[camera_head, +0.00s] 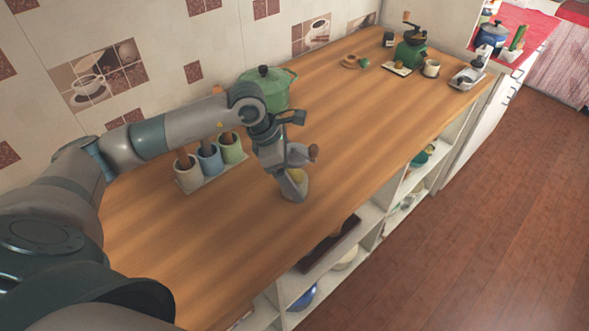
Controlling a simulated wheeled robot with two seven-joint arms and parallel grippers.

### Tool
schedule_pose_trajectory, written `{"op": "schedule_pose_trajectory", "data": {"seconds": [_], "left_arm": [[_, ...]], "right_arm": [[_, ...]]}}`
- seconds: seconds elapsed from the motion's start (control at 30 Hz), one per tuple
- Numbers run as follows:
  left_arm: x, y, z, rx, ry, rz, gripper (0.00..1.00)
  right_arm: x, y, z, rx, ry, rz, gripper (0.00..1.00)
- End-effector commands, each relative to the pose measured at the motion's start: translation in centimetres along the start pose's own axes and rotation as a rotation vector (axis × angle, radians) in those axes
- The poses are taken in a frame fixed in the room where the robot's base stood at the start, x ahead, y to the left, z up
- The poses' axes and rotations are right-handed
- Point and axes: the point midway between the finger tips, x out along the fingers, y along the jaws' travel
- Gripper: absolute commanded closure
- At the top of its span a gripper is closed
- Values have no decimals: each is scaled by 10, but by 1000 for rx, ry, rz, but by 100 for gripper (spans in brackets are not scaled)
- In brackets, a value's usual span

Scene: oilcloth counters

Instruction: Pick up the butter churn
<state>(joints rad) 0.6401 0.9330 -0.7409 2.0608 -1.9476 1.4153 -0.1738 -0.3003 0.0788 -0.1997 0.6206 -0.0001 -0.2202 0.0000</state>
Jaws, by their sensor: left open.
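My left gripper (294,172) hangs open over the middle of the wooden counter. No other thing in view is clearly a butter churn. A green device with a crank on top (411,50) stands at the far end and looks like a grinder. My right gripper is out of view.
A green lidded pot (270,88) stands behind my left forearm. Three cups with brown sticks, including a blue one (209,160), stand on a tray by the wall. A small cup (431,68) and other ware sit at the far end. The counter's (215,235) near part is clear.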

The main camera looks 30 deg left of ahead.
Motion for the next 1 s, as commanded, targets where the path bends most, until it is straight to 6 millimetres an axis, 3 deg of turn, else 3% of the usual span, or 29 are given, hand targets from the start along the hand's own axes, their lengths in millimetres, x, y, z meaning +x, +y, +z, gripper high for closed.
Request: {"op": "schedule_pose_trajectory", "data": {"seconds": [0.37,0.67,1.0], "left_arm": [[0,0,0,0,0,0,20],[0,0,0,0,0,0,85],[-4,1,2,1,-2,2,85]], "right_arm": [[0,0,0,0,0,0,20],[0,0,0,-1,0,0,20],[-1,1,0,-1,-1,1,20]]}}
